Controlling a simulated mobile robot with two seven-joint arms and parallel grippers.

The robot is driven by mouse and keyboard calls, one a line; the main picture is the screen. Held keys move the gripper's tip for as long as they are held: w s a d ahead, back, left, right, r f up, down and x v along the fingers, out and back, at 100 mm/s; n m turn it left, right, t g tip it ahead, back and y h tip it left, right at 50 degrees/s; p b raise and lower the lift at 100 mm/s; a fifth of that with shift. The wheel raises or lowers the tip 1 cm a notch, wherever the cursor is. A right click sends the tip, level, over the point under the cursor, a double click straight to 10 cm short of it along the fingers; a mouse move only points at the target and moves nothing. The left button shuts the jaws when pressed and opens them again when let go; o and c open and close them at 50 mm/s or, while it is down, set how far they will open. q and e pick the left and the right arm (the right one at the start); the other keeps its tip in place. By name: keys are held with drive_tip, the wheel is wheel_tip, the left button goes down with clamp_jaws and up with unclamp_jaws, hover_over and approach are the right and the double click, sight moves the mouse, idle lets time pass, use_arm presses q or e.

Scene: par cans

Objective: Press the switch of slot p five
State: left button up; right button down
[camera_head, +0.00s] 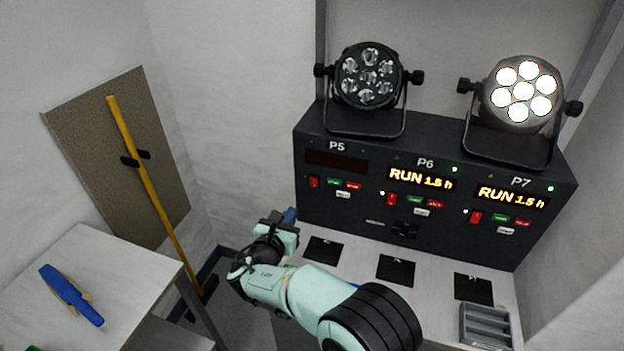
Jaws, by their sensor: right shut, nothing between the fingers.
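The black control box (306,128) stands on the bench against the back wall, with slots labelled P5, P6 and P7. The P5 slot's display (336,161) is dark. Its red switch (314,182) is at the left below that display, beside small green, red and white buttons. My right gripper (290,215) is shut and empty, low and to the left of the P5 switch, in front of the box's lower left corner. It appears apart from the switch; its fingertips are small and partly hidden by the wrist. My left gripper is out of view.
P6 (421,179) and P7 (511,197) displays read RUN 1.5 h. An unlit lamp (368,75) and a lit lamp (521,92) stand on the box. Black mats (396,270) and a grey tray (486,326) lie on the bench. A side table (120,262) holds a blue tool (72,295).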

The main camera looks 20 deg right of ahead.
sight(312, 179)
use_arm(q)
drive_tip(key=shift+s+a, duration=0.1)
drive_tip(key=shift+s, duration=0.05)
use_arm(e)
drive_tip(key=shift+s+a+r, duration=0.1)
drive_tip(key=shift+s, duration=0.1)
drive_tip(key=p+x, duration=0.1)
drive_tip(key=x, duration=0.3)
drive_tip(key=p+x, duration=0.1)
drive_tip(key=x, duration=0.4)
drive_tip(key=r+p+x, duration=0.1)
drive_tip(key=x, duration=0.4)
drive_tip(key=shift+w+r+p, duration=0.15)
drive_tip(key=shift+p, duration=0.25)
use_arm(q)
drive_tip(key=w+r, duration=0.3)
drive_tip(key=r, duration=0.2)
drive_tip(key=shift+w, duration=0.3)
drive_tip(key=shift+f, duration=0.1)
